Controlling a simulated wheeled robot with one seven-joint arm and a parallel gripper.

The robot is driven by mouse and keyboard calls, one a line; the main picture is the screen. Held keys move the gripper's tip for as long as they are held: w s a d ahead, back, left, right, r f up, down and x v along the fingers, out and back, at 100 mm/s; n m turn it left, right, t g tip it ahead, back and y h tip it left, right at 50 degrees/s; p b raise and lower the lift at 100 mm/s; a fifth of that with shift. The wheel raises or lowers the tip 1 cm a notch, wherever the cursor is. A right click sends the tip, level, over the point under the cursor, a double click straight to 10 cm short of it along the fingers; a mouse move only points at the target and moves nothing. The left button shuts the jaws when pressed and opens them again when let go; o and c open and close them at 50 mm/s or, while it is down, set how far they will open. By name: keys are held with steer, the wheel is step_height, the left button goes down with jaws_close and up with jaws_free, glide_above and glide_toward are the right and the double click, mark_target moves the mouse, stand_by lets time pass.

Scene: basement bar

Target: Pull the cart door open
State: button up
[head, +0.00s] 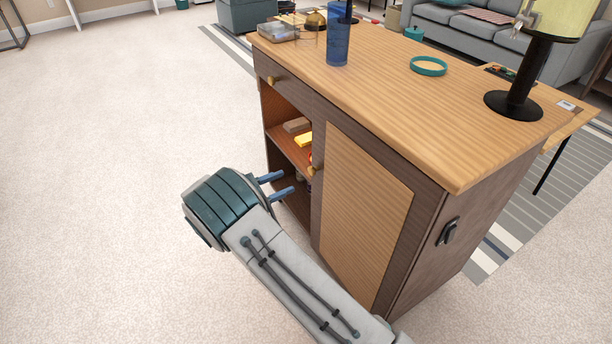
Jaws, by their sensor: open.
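The cart (455,165) has a wooden top and dark brown sides. Its door (362,205) has a light ribbed panel in a dark frame and looks flush with the cart front. A brass knob (312,170) sits near the door's left edge. My gripper (284,183) is open, its two blue fingers spread apart and empty. It is in front of the open shelves, left of and slightly below the knob, with no visible contact with it. My forearm crosses in front of the lower part of the door and hides some of it.
Open shelves (282,138) left of the door hold small items, including a yellow one (304,140). Above is a drawer with a knob (271,80). A blue cup (338,45), teal ring (428,66) and drink dispenser (515,95) stand on top. Carpet at left is clear.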

mark_target(310, 172)
steer(key=b+x, duration=0.2)
steer(key=x, duration=0.7)
jaws_close()
steer(key=shift+s+a, duration=0.1)
steer(key=shift+a, duration=0.05)
